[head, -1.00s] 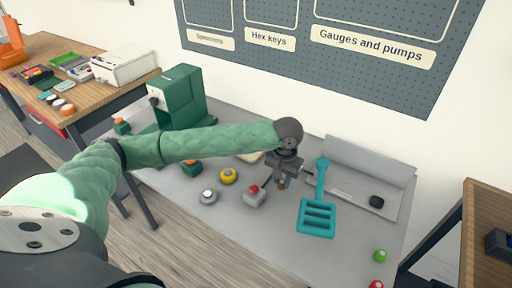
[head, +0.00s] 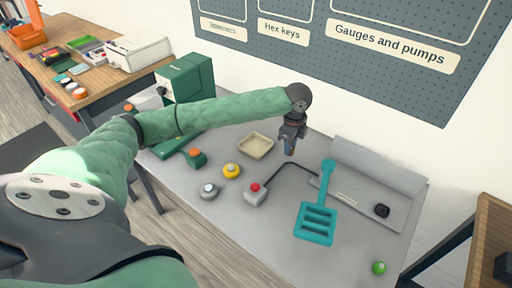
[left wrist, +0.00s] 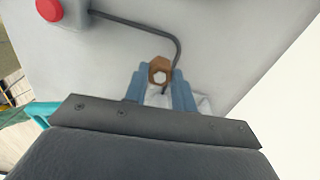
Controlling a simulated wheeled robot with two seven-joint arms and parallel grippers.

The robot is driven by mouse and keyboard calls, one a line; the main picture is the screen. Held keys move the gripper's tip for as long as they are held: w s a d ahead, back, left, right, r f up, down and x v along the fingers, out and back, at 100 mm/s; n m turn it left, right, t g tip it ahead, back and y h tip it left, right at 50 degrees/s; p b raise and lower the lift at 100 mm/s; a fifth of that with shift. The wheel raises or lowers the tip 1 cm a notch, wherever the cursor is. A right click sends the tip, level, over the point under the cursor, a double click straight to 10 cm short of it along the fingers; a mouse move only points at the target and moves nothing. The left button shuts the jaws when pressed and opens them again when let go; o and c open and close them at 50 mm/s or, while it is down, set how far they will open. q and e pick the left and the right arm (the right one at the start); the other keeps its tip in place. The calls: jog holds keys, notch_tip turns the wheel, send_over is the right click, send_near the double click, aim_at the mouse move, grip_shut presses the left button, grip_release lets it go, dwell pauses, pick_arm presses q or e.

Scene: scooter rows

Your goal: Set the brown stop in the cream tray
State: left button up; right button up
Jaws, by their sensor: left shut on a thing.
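My left gripper (head: 289,147) hangs above the grey table, just right of the cream tray (head: 256,146). In the left wrist view its blue fingers (left wrist: 160,88) are shut on the brown stop (left wrist: 159,64), a small six-sided piece with a pale centre. In the head view the stop is too small and hidden to make out clearly. The cream tray is shallow and looks empty in the head view; the left wrist view does not show it. My right gripper is not in view.
A grey box with a red button (head: 256,192) and a dark cable stands in front of the gripper. A teal slotted tool (head: 316,220) lies right.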

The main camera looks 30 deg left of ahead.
pick_arm(q)
jog(key=w+a+f+m+p, duration=0.1)
jog(key=a+m, duration=0.2)
jog(key=a, duration=0.2)
jog(key=w+a+f+m+p, duration=0.1)
jog(key=a+f+m+p, duration=0.1)
jog(key=a+m, duration=0.2)
jog(key=w+a+f+m+p, duration=0.2)
jog(key=a+m, duration=0.2)
jog(key=a, duration=0.3)
jog(key=shift+a, duration=0.25)
jog(key=shift+s+f+p, duration=0.1)
jog(key=shift+f+p, duration=0.45)
jog(key=shift+f, duration=0.1)
notch_tip(320, 180, down, 2)
jog(key=shift+f+p, duration=0.2)
jog(key=shift+p, duration=0.45)
jog(key=shift+f, duration=0.25)
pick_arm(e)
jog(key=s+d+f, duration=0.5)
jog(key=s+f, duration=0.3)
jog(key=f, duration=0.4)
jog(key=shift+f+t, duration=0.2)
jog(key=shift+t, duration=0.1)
pick_arm(q)
jog(key=shift+f, duration=0.1)
jog(key=o, duration=1)
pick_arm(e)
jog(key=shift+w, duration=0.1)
